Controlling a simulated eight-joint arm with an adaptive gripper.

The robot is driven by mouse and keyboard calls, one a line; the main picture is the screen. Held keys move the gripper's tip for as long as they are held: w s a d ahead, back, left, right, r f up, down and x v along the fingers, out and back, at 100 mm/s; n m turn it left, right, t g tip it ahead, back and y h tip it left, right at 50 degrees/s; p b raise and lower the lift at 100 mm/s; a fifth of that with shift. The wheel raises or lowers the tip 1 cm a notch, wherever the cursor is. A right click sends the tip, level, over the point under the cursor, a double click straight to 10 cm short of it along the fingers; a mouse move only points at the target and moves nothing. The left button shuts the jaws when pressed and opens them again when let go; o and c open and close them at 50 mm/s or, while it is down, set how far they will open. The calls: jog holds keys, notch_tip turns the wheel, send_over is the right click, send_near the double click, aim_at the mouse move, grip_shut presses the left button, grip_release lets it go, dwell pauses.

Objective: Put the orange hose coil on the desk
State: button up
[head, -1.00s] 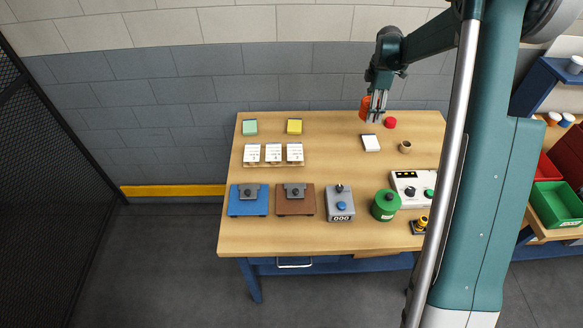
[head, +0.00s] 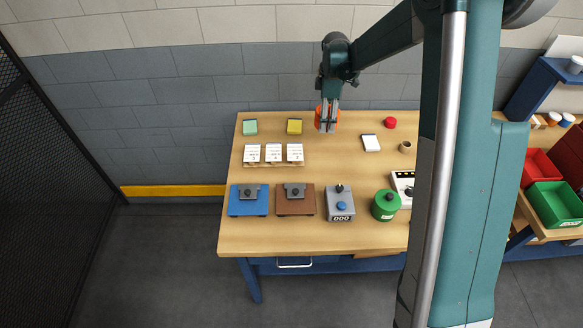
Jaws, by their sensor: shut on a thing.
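The orange hose coil (head: 319,116) is held in my gripper (head: 328,126), whose fingers are shut on it. Part of the coil is hidden behind the fingers.
A red round item (head: 390,122) and a brown ring (head: 405,147) lie further right. Label cards (head: 273,153), a grey counter box (head: 340,205) and a green canister (head: 385,206) stand in front. The desk's middle is clear.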

jog(key=shift+f, duration=0.1)
send_over(324, 145)
jog(key=shift+w+f, duration=0.1)
jog(key=shift+f, duration=2.9)
jog(key=shift+f, duration=1.9)
jog(key=shift+f, duration=0.15)
jog(key=o, duration=0.9)
jog(key=shift+o, duration=0.2)
jog(key=shift+r, duration=0.2)
notch_tip(324, 145, up, 12)
jog(key=shift+f, duration=0.1)
